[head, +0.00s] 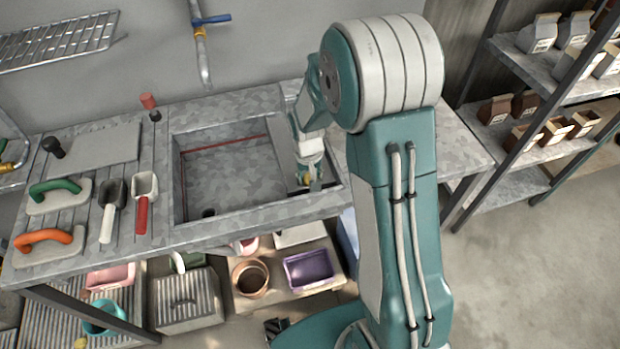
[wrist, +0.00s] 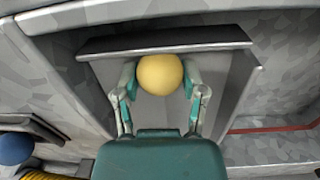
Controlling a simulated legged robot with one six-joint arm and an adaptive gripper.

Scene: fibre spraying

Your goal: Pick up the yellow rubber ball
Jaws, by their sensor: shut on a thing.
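The yellow rubber ball (wrist: 160,74) sits between the two fingers of my gripper (wrist: 161,86) in the wrist view. The fingers are shut on it, one at each side. A grey surface with a raised dark edge lies behind the ball. In the head view my gripper (head: 312,183) is at the right end of the sink. Only a small yellow patch of the ball (head: 306,180) shows there; the rest is hidden by the gripper. I cannot tell whether the ball still touches the surface.
The sink (head: 230,178) is open to the left of my gripper. Trowels with a green handle (head: 55,187) and an orange handle (head: 43,237), and two scoops, lie on the left worktop. Shelves with bags (head: 540,35) stand at right. A blue round thing (wrist: 15,148) shows in the wrist view.

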